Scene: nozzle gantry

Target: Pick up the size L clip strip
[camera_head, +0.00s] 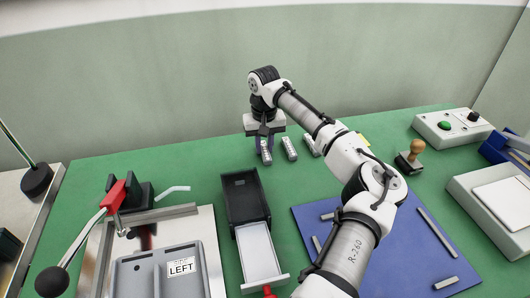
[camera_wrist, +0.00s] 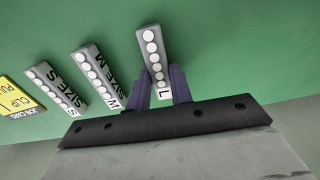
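The size L clip strip (camera_wrist: 152,55) is a grey bar with a row of white discs and an "L" at its near end. In the wrist view it stands between the two dark fingers of my gripper (camera_wrist: 160,86), with one finger on each side of its near end. Little or no gap shows, and I cannot tell whether the fingers press on it. In the head view my gripper (camera_head: 265,136) points down over the strip (camera_head: 266,155) at the table's back, hiding part of it. The strip looks at or near the green table top.
The size M strip (camera_wrist: 97,72) and size S strip (camera_wrist: 55,88) lie to the left in the wrist view, beside a yellow label (camera_wrist: 20,98). In the head view a black drawer box (camera_head: 243,200) stands in front, and a blue mat (camera_head: 435,265) lies right.

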